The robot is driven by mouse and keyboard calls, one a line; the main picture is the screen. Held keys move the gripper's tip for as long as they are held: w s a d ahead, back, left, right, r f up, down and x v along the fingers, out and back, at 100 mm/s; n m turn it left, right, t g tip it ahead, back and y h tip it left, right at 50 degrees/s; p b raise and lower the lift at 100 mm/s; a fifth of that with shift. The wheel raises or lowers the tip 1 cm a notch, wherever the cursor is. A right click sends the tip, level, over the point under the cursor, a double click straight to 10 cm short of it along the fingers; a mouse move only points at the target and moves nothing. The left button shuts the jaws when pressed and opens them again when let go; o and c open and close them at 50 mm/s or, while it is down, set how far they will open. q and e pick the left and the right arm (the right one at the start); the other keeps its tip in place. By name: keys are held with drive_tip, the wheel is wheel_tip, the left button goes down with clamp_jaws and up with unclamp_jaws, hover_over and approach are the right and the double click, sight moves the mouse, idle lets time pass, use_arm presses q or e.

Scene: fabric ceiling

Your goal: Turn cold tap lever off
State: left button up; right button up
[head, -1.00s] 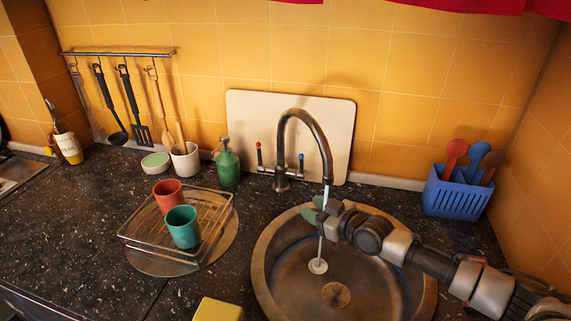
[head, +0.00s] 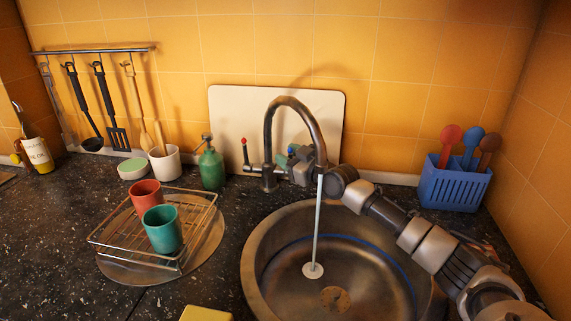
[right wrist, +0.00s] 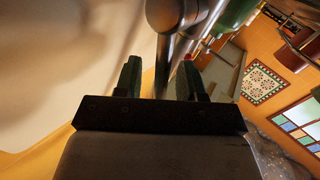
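The tap (head: 268,150) stands behind the round sink, and a stream of water (head: 317,228) runs from its curved spout. Its red-tipped lever (head: 245,151) stands upright on the left. The blue-tipped cold lever, on the right side of the tap, is hidden behind my right gripper in the head view. My right gripper (head: 290,155) is at that right side, behind the spout. In the right wrist view its two dark green fingers (right wrist: 158,78) are apart, with metal tap parts (right wrist: 166,18) just beyond and between them. I cannot tell whether they touch the lever. My left gripper is out of view.
A cream board (head: 225,110) leans on the wall behind the tap. A green soap bottle (head: 211,168) stands left of it. A wire rack (head: 115,245) holds a red cup (head: 146,194) and a teal cup (head: 161,231). A blue utensil basket (head: 452,188) stands at right.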

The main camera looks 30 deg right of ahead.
drive_tip(key=shift+w+a, duration=0.15)
drive_tip(key=shift+w, duration=0.3)
clamp_jaws()
drive_tip(key=shift+w, duration=0.1)
